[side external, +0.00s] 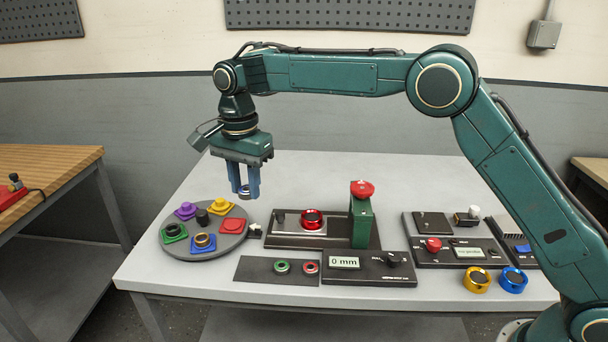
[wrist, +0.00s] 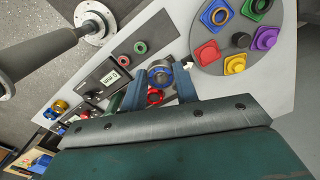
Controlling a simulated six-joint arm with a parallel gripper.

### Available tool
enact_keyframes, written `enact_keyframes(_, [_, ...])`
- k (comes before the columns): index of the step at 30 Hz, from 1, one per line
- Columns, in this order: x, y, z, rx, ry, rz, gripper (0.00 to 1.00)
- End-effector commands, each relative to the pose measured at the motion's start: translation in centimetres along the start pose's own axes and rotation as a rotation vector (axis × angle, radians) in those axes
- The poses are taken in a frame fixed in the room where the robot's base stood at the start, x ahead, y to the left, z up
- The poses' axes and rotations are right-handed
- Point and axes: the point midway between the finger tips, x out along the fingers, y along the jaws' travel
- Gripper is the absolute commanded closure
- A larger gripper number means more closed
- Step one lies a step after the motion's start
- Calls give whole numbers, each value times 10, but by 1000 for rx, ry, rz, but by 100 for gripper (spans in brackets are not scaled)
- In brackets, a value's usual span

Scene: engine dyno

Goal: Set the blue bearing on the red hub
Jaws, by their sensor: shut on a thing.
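My gripper (side external: 244,188) is shut on a ring-shaped metal bearing (wrist: 160,74), with blue on its lower side in the wrist view. The bearing (side external: 244,192) hangs between the fingertips, above the table and the turntable's right rear edge. The red hub (side external: 232,226) sits on the right of the round grey turntable (side external: 190,252), to the left of and below the held bearing. In the wrist view, the red hub (wrist: 207,53) lies right of the gripper (wrist: 160,88), apart from the bearing. No ring shows on the red hub.
The turntable also carries yellow (side external: 221,206), purple (side external: 186,210), green (side external: 174,233) and blue (side external: 203,243) hubs around a dark centre knob (side external: 203,217). A green press (side external: 361,222) with a red button stands to the right. Loose yellow (side external: 477,280) and blue (side external: 513,280) rings lie at front right.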

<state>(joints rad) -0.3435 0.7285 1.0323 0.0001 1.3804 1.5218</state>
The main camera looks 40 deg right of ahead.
Motion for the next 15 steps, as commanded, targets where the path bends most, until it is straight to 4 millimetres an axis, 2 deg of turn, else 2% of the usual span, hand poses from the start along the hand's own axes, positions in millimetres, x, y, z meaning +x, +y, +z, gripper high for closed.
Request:
enact_keyframes(8, [21, 9, -51, 6, 0, 2, 93])
enact_keyframes(15, [48, 30, -116, 8, -1, 2, 93])
